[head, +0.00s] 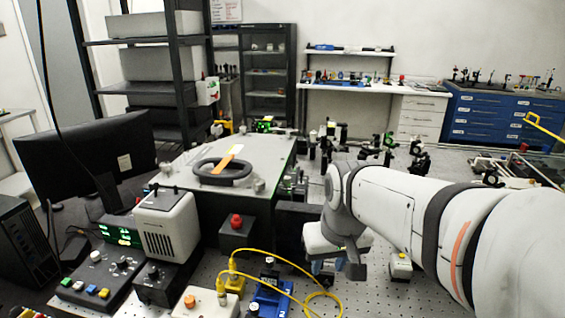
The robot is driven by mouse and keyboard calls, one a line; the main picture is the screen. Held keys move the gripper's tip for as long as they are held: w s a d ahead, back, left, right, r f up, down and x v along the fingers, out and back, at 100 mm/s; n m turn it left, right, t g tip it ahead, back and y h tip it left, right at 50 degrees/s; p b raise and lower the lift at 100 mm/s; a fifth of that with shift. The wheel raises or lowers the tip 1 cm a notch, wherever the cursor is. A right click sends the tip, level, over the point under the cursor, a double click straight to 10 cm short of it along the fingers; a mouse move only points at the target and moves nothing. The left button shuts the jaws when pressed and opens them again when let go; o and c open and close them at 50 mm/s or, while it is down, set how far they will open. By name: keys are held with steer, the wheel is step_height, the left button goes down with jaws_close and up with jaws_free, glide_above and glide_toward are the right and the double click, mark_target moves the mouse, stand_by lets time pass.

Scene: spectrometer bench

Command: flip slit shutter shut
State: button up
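The spectrometer is a large dark box with a pale grey lid (262,160) in the middle of the head view. A black ring-shaped part with an orange strip lies on the lid. A dark block (297,232) stands at its right front end. I cannot make out the slit shutter or its position; it may be hidden by my arm or too small to see. My gripper (338,270) points down over the perforated bench, just right of the dark block. Dark finger parts show under its white body. Whether they are apart or closed is unclear, and no held thing is visible.
A yellow cable (275,253) loops over the bench near a blue mount (268,298). A small white-and-yellow device (400,267) stands right of my gripper. A control box with coloured buttons (98,283) is at left. Several optics posts (390,145) stand behind my arm.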

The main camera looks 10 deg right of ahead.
steer(key=shift+n+y, duration=0.3)
steer(key=shift+n, duration=0.1)
steer(key=w+r, duration=0.2)
steer(key=w, duration=0.2)
steer(key=w+r+p, duration=0.1)
steer(key=w+r, duration=0.2)
steer(key=w, duration=0.2)
steer(key=w+r, duration=0.2)
steer(key=w, duration=0.2)
steer(key=shift+w+d+r+p, duration=0.25)
steer(key=shift+r+p, duration=0.15)
steer(key=n+t, duration=0.1)
steer(key=n, duration=0.1)
glide_toward(302, 171)
steer(key=f, duration=0.1)
steer(key=shift+y, duration=0.4)
steer(key=x, duration=0.7)
steer(key=shift+w+d+f, duration=0.25)
steer(key=shift+f, duration=0.15)
steer(key=shift+c, duration=0.4)
jaws_close()
